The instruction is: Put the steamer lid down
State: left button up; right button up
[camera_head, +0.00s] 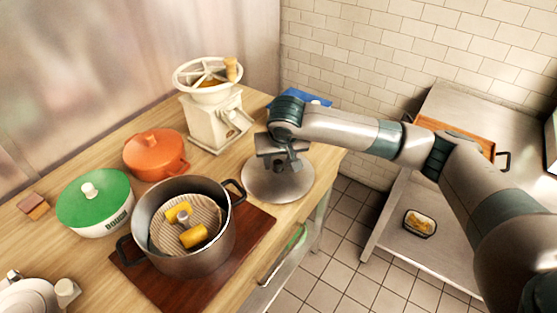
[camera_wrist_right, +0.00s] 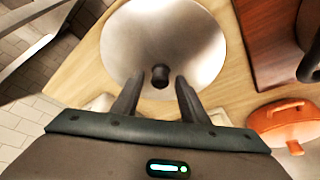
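The steamer lid (camera_head: 277,187) is a round grey metal disc. It appears to lie flat on the wooden counter, close to the front edge. In the right wrist view the lid (camera_wrist_right: 190,35) shows its dark knob (camera_wrist_right: 160,76). My right gripper (camera_head: 283,157) is above the lid, pointing down. Its fingers (camera_wrist_right: 159,85) are open on either side of the knob, with a gap visible on both sides. The steamer pot (camera_head: 182,262) stands without a lid on a dark board, with yellow pieces on the rack inside. My left gripper is not in view.
A cream mill (camera_head: 212,125) stands behind the lid. An orange pot (camera_head: 155,153) and a green-lidded pot (camera_head: 95,200) stand to the left. A dark red-brown board (camera_head: 255,232) lies under the steamer pot. A steel table (camera_head: 400,210) stands across a tiled gap.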

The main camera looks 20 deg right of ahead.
jog(key=shift+r, duration=0.1)
jog(key=b+v, duration=0.2)
jog(key=v, duration=1)
dwell(0.8)
